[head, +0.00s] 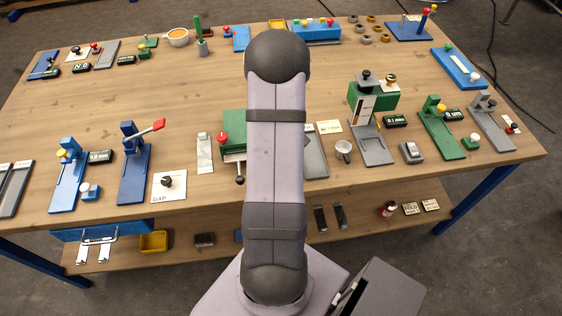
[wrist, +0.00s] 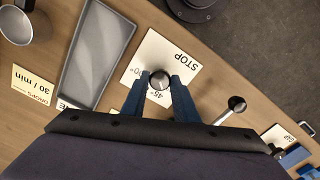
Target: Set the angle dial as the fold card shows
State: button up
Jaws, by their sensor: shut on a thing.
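The pointer direction of the knob cannot be made out. In the head view my arm hides the dial and my gripper. A small card (head: 411,208) that seems to read FOLD lies on the lower shelf at the right; its other print is too small to read.
Beside the dial are a grey tray (wrist: 98,55), a metal cup (wrist: 25,22) and a DROPS card (wrist: 33,88). A ball-ended lever (wrist: 236,104) stands close on the other side. The GAP plate (head: 170,193) lies farther left. Open wood (head: 180,85) spans the table's middle left.

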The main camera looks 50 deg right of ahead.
jog(key=shift+n, duration=2)
jog(key=o, duration=1.1)
jog(key=shift+c, duration=0.2)
jog(key=shift+r, duration=0.15)
jog(key=shift+r+b, duration=1.2)
jog(key=shift+r, duration=2.4)
